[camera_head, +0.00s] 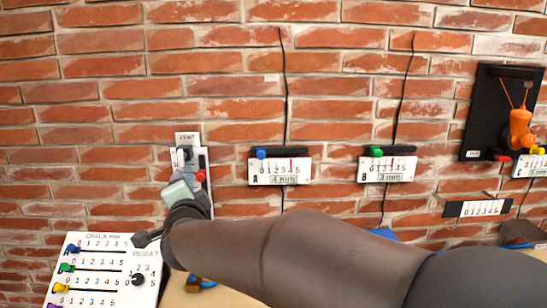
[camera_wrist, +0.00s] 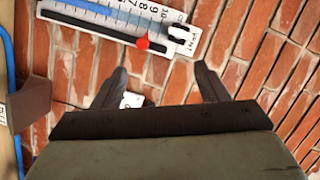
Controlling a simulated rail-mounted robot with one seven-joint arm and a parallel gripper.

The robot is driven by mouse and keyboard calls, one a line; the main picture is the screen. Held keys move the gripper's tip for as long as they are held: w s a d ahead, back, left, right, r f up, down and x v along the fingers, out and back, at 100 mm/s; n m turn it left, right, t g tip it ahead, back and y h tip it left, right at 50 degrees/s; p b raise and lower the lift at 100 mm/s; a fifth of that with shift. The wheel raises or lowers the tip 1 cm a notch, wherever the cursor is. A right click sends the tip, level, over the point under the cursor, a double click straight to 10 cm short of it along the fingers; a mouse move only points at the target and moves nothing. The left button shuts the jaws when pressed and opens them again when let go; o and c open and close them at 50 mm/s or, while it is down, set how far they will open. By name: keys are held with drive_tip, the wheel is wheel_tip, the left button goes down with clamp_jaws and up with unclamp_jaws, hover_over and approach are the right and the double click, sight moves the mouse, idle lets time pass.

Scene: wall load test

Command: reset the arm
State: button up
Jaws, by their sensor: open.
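My arm reaches from the lower right across the front of the head view. My gripper (camera_wrist: 159,76) is open, with two dark fingers apart and nothing seen between them but brick wall and part of a small white plate (camera_wrist: 132,100). The white vent panel (camera_wrist: 186,42) with its scale and red slider (camera_wrist: 142,42) lies just beyond the fingertips in the wrist view. In the head view the panel's red slider (camera_head: 201,176) shows just above my wrist. The fingertips cannot be made out clearly there.
Two white gauges, one reading 4 mm (camera_head: 280,173) and one 3 mm (camera_head: 387,170), sit on the brick wall along black lines. A white board with coloured sliders (camera_head: 100,257) stands lower left. A black panel (camera_head: 489,112) with an orange part (camera_head: 520,128) is at right.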

drive_tip(key=s+d+f+n+g, duration=0.1)
drive_tip(key=d+f+n+g, duration=0.15)
drive_tip(key=d+f, duration=0.2)
drive_tip(key=s+d+f+n+g, duration=0.2)
drive_tip(key=d+f+n, duration=0.1)
drive_tip(key=d, duration=0.3)
drive_tip(key=s+d+f+n+g+h, duration=0.2)
drive_tip(key=s+d+f+g, duration=0.3)
drive_tip(key=s+d, duration=0.7)
drive_tip(key=s+d+f+n+g+h, duration=0.2)
drive_tip(key=s+d+f+g, duration=0.3)
drive_tip(key=s+d+f, duration=0.5)
drive_tip(key=s+d+h, duration=0.1)
drive_tip(key=s+d, duration=0.1)
drive_tip(key=d, duration=0.1)
drive_tip(key=shift+s+d+g, duration=0.15)
drive_tip(key=shift+s+g, duration=0.05)
drive_tip(key=shift+g, duration=0.15)
